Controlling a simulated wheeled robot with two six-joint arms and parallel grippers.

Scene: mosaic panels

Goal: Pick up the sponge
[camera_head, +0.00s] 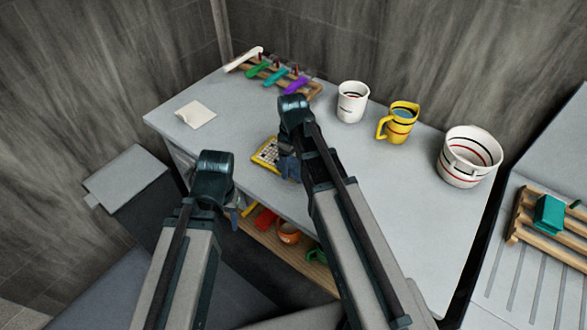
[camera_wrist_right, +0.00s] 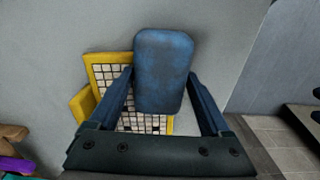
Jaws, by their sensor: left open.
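The sponge (camera_wrist_right: 165,70) is a blue rounded block in the right wrist view, lying across a yellow-framed mosaic panel. My right gripper (camera_wrist_right: 162,78) has a finger against each long side of it, with no gap showing. Whether the sponge is clear of the panel and table cannot be told. In the head view my right gripper (camera_head: 288,165) is beside the panel (camera_head: 267,154), and my arm hides most of the sponge. My left gripper (camera_head: 236,215) is open, low at the table's front edge, mostly hidden by its own wrist.
The grey table (camera_head: 380,185) holds a white mug (camera_head: 352,103), a yellow mug (camera_head: 399,125) and a white striped bucket (camera_head: 468,158) on the right. A wooden rack (camera_head: 268,75) with coloured tools is at the back. A shelf below holds an orange mug (camera_head: 289,234).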

